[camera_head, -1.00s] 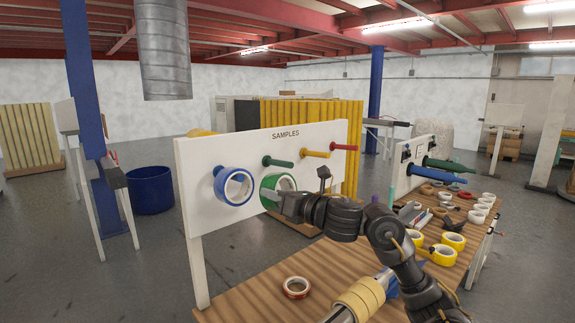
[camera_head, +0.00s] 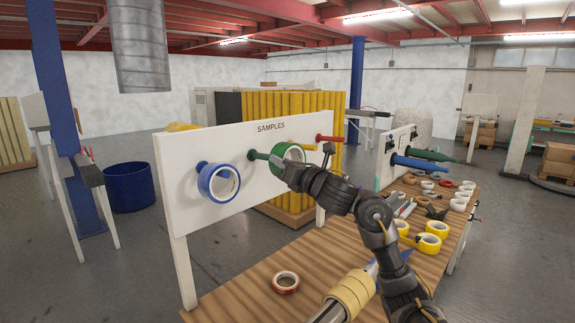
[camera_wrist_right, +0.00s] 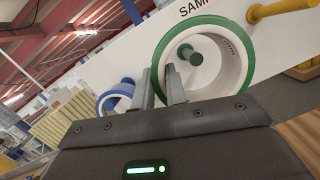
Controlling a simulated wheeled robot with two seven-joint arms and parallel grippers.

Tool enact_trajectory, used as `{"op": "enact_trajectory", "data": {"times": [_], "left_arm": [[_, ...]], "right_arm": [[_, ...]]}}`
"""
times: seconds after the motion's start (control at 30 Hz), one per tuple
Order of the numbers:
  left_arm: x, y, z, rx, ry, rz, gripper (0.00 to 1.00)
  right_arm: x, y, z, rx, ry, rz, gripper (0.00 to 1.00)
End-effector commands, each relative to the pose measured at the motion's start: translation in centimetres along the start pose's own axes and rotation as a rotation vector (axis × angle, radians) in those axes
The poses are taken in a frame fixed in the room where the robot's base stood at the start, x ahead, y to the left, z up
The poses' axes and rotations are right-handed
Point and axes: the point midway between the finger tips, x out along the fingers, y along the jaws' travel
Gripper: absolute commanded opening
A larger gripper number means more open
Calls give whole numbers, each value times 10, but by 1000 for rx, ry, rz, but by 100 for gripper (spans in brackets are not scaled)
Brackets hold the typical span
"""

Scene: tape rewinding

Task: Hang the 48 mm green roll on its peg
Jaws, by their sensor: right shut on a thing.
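The green roll (camera_head: 292,152), with a white core, is in my right gripper (camera_head: 288,170), in front of the white SAMPLES board (camera_head: 180,190). The gripper is shut on the lower left part of its ring. The green peg (camera_head: 259,155) sticks out of the board, its outer end meeting the roll's outline in the head view. In the right wrist view, the green peg (camera_wrist_right: 188,53) shows through the hole of the green roll (camera_wrist_right: 243,45), near its left side. I cannot tell whether its tip is inside the hole. My left gripper is not in view.
A blue roll (camera_head: 206,184) hangs on the blue peg to the left. The yellow peg (camera_head: 305,147) and red peg (camera_head: 328,139) are bare. A red-edged roll (camera_head: 286,282) lies on the wooden table (camera_head: 240,305). Several rolls lie further right.

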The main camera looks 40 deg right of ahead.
Motion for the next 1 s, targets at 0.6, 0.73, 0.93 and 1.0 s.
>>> {"op": "enact_trajectory", "data": {"times": [0.6,0.73,0.93,1.0], "left_arm": [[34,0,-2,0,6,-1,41],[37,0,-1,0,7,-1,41],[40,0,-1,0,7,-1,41],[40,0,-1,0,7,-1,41]], "right_arm": [[62,0,-19,-1,-2,1,0],[72,0,-21,0,-1,2,0],[81,0,-22,0,-1,1,0],[82,1,-23,-1,-1,1,0]]}}
